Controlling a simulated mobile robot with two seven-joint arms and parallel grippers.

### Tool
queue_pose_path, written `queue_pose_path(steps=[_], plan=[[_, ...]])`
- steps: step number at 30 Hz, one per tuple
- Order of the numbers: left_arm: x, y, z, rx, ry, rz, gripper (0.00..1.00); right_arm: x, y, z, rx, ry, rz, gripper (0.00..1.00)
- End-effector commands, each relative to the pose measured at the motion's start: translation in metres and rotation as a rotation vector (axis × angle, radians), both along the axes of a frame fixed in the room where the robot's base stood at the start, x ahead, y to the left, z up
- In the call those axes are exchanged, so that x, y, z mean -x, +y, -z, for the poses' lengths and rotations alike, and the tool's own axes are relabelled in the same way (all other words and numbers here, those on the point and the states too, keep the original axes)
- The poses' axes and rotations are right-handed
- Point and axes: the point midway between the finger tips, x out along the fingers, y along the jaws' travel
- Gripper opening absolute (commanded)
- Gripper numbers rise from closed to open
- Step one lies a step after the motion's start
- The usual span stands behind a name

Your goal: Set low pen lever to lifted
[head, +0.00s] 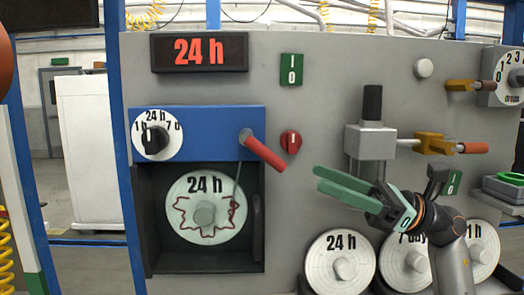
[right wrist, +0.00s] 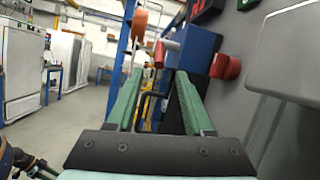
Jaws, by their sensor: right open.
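A red lever (head: 264,151) is mounted on the blue panel (head: 212,118) above the chart recorder and slants down to the right. I take it for the pen lever. Below it, a thin pen arm lies over the round "24 h" chart (head: 204,207) in a dark case. My right gripper (head: 318,180) is open and empty, to the right of and lower than the lever tip, its fingers pointing left. In the right wrist view, the red lever (right wrist: 159,55) shows between and beyond the fingertips, apart from them. My left gripper is out of view.
A red knob (head: 291,142) sits right of the lever. A grey box with a black handle (head: 373,103) and an orange-tipped lever (head: 472,148) stand right. Spare chart discs (head: 337,262) hang below my right arm. The case's dark handle (head: 257,228) sticks out.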

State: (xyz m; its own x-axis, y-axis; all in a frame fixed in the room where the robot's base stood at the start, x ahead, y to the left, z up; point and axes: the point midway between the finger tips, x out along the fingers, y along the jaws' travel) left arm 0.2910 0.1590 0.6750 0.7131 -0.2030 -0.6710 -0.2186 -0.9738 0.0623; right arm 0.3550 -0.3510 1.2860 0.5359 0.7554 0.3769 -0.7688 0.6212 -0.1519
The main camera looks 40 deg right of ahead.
Motion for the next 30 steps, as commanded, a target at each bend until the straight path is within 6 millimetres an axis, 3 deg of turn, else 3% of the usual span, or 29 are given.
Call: queue_pose_path(steps=[6,15,29,30], plan=[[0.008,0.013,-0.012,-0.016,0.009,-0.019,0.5,-0.023,0.035,-0.023,-0.001,-0.001,-0.005,0.52],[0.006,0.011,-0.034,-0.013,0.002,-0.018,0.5,-0.05,0.072,-0.039,-0.005,0.0,-0.004,0.52],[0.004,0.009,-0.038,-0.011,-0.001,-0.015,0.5,-0.057,0.081,-0.041,-0.004,0.0,-0.003,0.52],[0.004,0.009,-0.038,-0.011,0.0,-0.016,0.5,-0.057,0.081,-0.041,-0.004,0.0,-0.003,0.47]])
